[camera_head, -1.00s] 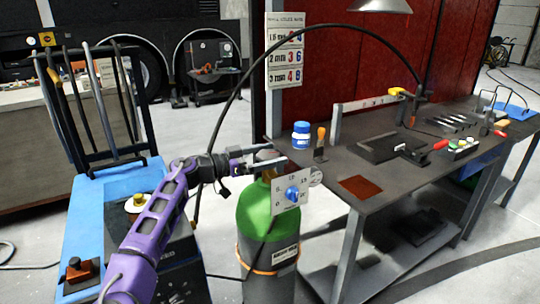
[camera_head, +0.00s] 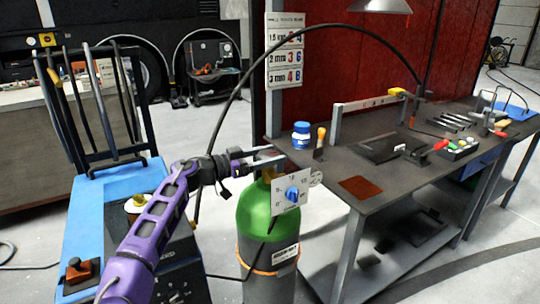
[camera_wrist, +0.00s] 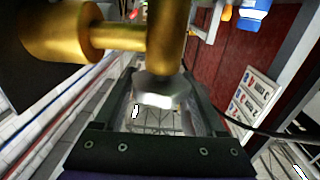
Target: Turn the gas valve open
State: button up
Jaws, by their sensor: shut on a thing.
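A gas cylinder (camera_head: 258,225) with a green shoulder and grey body stands left of the workbench. Its brass valve (camera_wrist: 105,38) fills the upper left of the wrist view, with a silver fitting (camera_wrist: 155,92) at its lower end. A plate with a blue dial knob (camera_head: 292,194) sits at the front of the cylinder's top. My gripper (camera_head: 276,160) reaches in from the left at the cylinder top. Its two fingers (camera_wrist: 158,85) are shut on the valve, one on each side of the silver fitting. The valve's handle is not clearly visible in the head view.
The workbench (camera_head: 335,190) with tools stands close on the right. A blue cart (camera_head: 85,215) is at the left. A black hose (camera_head: 235,90) arches from the cylinder area over to the bench. Red panels (camera_head: 345,70) rise behind.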

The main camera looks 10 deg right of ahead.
jog(key=n+t+y, duration=0.2)
jog(key=n+t, duration=0.1)
jog(key=t, duration=0.2)
jog(key=shift+n, duration=0.3)
jog(key=n+t+y, duration=0.3)
jog(key=t+y, duration=0.1)
jog(key=shift+n, duration=0.3)
jog(key=shift+w+a+n+t+y+p, duration=0.1)
jog(key=shift+n+t+y+p, duration=0.2)
jog(key=shift+n+t+y, duration=1)
jog(key=shift+w+a+n+t+y+p, duration=0.1)
jog(key=shift+n+t+y+p, duration=0.25)
jog(key=shift+n+y, duration=1.05)
jog(key=shift+m+y, duration=0.3)
jog(key=shift+y, duration=0.5)
jog(key=o, duration=1.3)
jog(key=shift+s, duration=0.1)
